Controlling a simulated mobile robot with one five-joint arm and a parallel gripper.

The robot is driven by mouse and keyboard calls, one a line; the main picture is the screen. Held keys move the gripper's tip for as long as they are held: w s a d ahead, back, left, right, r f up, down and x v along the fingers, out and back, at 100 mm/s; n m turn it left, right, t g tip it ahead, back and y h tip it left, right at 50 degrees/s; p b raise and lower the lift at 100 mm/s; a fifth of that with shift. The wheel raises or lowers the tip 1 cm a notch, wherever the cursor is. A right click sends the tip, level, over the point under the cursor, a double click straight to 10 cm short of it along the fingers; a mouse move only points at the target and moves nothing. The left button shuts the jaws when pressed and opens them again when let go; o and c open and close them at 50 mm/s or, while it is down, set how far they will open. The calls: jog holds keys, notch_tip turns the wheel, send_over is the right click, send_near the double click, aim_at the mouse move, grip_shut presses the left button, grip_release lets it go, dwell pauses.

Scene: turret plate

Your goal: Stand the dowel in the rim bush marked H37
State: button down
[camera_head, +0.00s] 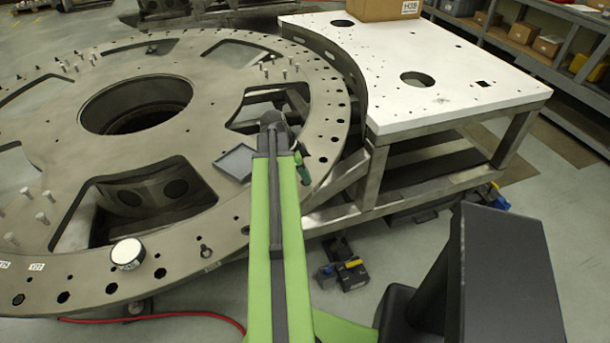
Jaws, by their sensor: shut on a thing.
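The turret plate (205,190) is a large grey ring with holes along its rim. Small tags on the rim (37,267) and (212,267) are too small or tilted to read surely; I cannot make out H37. Several pale pins (41,219) stand on the plate, and more stand near its far right side (284,73). I cannot pick out the dowel. My green arm reaches over the rim to a dark joint; my gripper's fingertips and anything between them are hidden behind it. A small dark-green part (303,173) shows right of the arm; I cannot tell what it belongs to.
A white-topped round piece (127,252) and a dark small fitting (206,251) stand on the near rim. A flat grey tray (236,162) lies left of my arm. A red cable lies on the floor.

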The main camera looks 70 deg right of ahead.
dwell(0.4)
jog(key=c, duration=1.3)
grip_release()
jog(key=shift+c, duration=0.2)
jog(key=p+v, duration=1.6)
jog(key=v, duration=0.1)
jog(key=shift+r, duration=0.25)
jog(key=shift+s, duration=0.1)
